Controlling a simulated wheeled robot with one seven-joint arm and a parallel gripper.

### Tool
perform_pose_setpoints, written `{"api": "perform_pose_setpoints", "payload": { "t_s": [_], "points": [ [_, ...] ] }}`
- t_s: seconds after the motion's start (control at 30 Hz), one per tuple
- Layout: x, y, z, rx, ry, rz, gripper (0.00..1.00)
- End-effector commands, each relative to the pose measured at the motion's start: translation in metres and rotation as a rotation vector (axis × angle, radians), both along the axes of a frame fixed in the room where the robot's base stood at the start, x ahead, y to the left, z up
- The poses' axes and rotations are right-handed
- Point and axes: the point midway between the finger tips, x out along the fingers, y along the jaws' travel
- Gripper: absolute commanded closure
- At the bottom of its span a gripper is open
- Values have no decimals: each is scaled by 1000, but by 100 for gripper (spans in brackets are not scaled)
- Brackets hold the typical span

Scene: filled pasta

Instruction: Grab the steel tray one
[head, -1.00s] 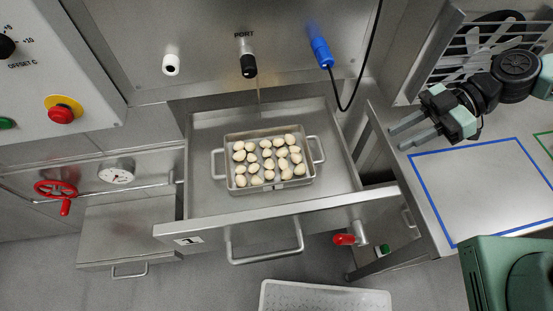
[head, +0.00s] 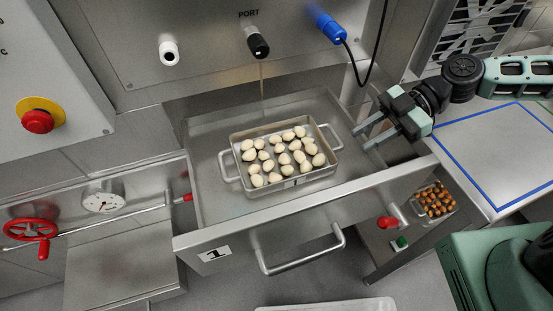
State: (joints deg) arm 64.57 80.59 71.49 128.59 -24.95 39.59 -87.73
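The steel tray (head: 236,180) stands in the open drawer (head: 211,205) labelled 1. It has a loop handle at its left and right ends and holds several pale, rounded filled pasta pieces (head: 284,155). My gripper (head: 358,138) is to the right of the tray, over the drawer's right side, with its two fingers pointing left toward the tray's right handle (head: 331,137). The fingers are apart with nothing between them, and a gap separates them from the handle.
A black port plug (head: 259,46) and blue plug (head: 330,28) with a hanging cable are above the drawer. A bench with a blue outline (head: 463,166) is at right. Brown pieces (head: 436,202) lie in a container below it. A white perforated thing (head: 330,305) is at the bottom.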

Motion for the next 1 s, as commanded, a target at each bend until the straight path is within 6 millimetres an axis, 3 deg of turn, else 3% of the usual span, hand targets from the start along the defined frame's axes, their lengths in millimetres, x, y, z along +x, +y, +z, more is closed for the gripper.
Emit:
{"api": "perform_pose_setpoints", "payload": {
  "t_s": [0.4,0.77,1.0],
  "points": [
    [-22,72,-38,0,3,7,71],
    [-29,101,-54,0,2,4,71],
    [-36,130,-70,-1,3,3,71]
  ]
}}
